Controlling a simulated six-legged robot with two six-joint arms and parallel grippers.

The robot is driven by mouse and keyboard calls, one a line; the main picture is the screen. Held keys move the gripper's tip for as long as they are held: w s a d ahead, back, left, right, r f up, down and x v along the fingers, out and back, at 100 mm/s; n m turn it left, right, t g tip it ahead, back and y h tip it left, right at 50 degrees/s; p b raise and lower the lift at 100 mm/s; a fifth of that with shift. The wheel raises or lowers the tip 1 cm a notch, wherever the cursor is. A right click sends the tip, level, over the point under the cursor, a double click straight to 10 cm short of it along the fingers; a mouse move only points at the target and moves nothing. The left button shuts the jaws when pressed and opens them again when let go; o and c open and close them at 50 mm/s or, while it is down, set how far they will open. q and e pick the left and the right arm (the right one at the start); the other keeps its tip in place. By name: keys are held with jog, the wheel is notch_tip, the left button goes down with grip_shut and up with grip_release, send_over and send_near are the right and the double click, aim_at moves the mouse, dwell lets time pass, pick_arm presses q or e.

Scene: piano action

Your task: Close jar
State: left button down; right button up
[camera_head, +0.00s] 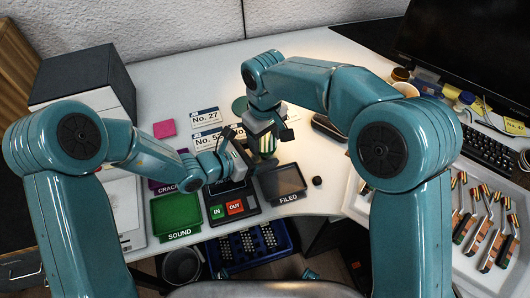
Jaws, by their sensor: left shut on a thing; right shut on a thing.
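A small jar (267,146) with yellowish-green contents stands out between my two grippers, near the middle of the desk. My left gripper (245,158) comes in from the left, low at the jar's side, and is shut on it. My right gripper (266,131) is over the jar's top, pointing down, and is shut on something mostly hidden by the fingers. It may be the lid; I cannot tell whether it touches the jar's rim.
Green SOUND tray (176,214) and dark FILED tray (282,183) flank an IN/OUT pad (235,208). Number cards (206,116) and a pink note (164,129) lie behind. A white tool tray (470,275), keyboard (490,150) and monitor (475,45) are right. Back-centre desk is clear.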

pick_arm(q)
jog(key=shift+s+f, duration=0.15)
jog(key=shift+f, duration=0.1)
pick_arm(e)
jog(key=o, duration=1.2)
jog(key=shift+o, duration=0.2)
notch_tip(320, 180, up, 12)
pick_arm(q)
grip_release()
jog(key=shift+a+r, duration=0.2)
jog(key=p+v, duration=0.1)
jog(key=v, duration=1.4)
jog(key=shift+s+a+r, duration=0.15)
jog(key=shift+a+r, duration=0.05)
jog(key=shift+a, duration=0.05)
pick_arm(e)
jog(key=shift+r, duration=0.55)
